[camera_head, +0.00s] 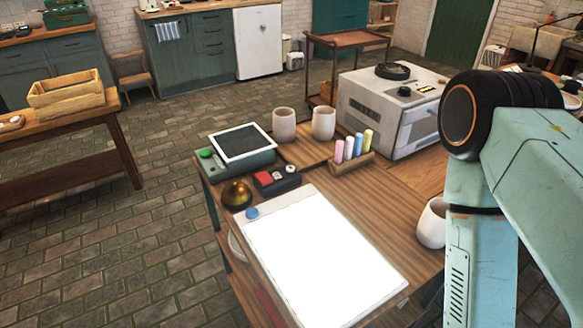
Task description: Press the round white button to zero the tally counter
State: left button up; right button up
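The tally counter appears to be the small dark box (276,181) on the wooden table, near its far left corner. On top it has a red part (264,178) at its left and a small white spot, likely the round white button (290,169), at its right end. Nothing touches the box. My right arm fills the right side of the view, well to the right of the box, and its gripper is out of the picture. My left arm and gripper are not in view.
Around the box stand a green scale-like device (238,149), a brass dome (237,195), two cups (284,124) and a holder of coloured sticks (351,160). A white board (322,258) lies in front. A white machine (391,108) stands behind right.

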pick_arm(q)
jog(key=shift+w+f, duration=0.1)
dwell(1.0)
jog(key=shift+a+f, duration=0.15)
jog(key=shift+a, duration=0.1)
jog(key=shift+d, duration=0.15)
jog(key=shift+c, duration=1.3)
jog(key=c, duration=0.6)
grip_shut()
